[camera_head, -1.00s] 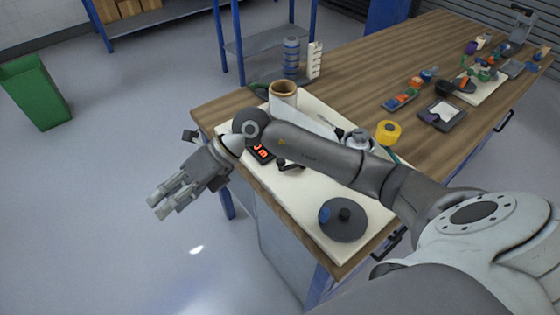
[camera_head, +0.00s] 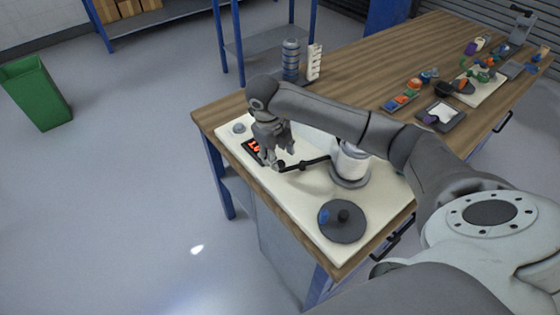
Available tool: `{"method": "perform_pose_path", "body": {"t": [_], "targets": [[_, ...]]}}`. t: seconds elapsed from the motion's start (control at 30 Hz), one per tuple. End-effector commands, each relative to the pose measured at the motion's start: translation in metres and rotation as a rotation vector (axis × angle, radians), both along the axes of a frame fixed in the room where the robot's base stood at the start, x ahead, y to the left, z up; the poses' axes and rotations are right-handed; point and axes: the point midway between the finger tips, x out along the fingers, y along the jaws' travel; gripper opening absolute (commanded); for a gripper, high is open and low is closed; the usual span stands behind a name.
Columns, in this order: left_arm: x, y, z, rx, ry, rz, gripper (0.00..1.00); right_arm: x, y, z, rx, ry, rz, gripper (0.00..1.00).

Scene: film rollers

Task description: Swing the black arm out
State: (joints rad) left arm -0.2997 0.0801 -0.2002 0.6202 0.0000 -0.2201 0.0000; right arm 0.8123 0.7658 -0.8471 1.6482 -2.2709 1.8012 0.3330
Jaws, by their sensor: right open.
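The black arm (camera_head: 308,162) is a thin dark lever lying low over a white board (camera_head: 305,205) at the near left end of the wooden table. Its right end reaches toward a white cylinder on a grey base (camera_head: 350,166). My right gripper (camera_head: 279,158) points down over the board at the lever's left end. Its fingers are apart, with nothing seen between them. I cannot tell whether they touch the lever. My left gripper is not in view.
A dark round disc with a knob (camera_head: 342,221) sits at the board's near end. A display with red digits (camera_head: 252,147) lies left of my gripper. My right forearm hides the board's back part. Trays of small parts (camera_head: 403,101) stand farther right on the table.

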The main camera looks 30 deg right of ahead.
Motion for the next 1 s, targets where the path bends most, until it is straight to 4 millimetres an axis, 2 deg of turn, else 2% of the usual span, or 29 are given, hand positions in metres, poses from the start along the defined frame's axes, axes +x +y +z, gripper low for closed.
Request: {"method": "perform_pose_path", "body": {"t": [0.1,0.3,0.7,1.0], "targets": [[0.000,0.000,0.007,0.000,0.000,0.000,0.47,0.000,-0.004,-0.021,0.001,0.004,-0.002,0.47],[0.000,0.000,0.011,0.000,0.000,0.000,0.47,0.002,-0.008,-0.046,0.003,0.002,0.000,0.47],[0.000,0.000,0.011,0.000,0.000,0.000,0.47,0.003,-0.009,-0.053,0.002,0.000,0.001,0.46],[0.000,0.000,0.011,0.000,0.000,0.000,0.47,0.003,-0.009,-0.053,0.002,0.000,0.001,0.07]]}}
